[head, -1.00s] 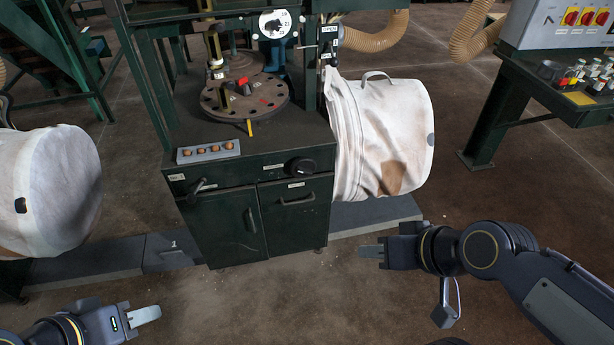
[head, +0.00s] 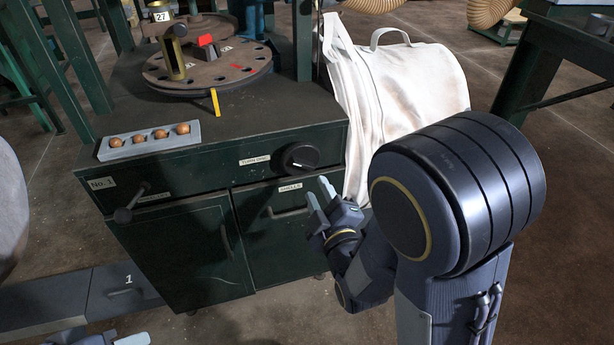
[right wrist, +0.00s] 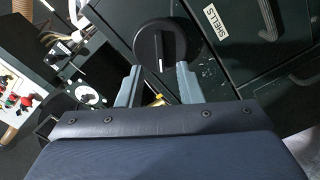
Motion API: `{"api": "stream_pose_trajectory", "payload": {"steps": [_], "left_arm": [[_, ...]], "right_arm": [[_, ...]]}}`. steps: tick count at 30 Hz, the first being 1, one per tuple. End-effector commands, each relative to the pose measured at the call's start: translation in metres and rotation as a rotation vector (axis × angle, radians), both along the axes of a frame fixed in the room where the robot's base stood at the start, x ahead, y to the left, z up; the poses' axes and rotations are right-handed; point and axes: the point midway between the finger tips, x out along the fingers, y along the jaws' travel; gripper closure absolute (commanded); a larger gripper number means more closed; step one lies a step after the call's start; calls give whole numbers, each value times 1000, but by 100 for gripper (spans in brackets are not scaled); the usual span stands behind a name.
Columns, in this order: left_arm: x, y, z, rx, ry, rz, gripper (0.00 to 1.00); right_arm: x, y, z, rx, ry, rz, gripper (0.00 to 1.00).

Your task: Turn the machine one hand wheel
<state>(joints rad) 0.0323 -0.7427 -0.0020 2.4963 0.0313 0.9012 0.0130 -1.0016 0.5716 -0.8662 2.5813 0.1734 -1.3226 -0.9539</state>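The machine's black round hand wheel (head: 299,157), with a white pointer mark, sits on the front of the green cabinet (head: 210,170), right of a small label. My right gripper (head: 318,194) is just below and right of it, fingers spread and empty. In the right wrist view the hand wheel (right wrist: 167,45) lies ahead of the two open fingers (right wrist: 157,78), roughly centred between them. The fingers look apart from it, though contact is hard to judge.
A crank handle (head: 130,205) juts from the cabinet's left front. The drawer handle (head: 287,212) is below the hand wheel. A white bulk bag (head: 395,90) hangs close on the right. A tray of nuts (head: 150,140) and a round plate (head: 205,65) are on top.

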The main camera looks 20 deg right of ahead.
Motion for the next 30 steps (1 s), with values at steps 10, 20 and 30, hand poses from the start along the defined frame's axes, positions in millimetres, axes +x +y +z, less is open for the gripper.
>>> {"api": "stream_pose_trajectory", "payload": {"steps": [10, 20, 30], "left_arm": [[0, 0, -9, 0, 0, 0, 64], [0, 0, -11, 0, 0, 0, 64], [0, 0, -11, 0, 0, 0, 64]], "right_arm": [[54, 1, 0, 4, 2, 0, 67], [69, 2, 1, 6, 4, 0, 67], [69, 2, 1, 6, 4, 0, 96]]}}
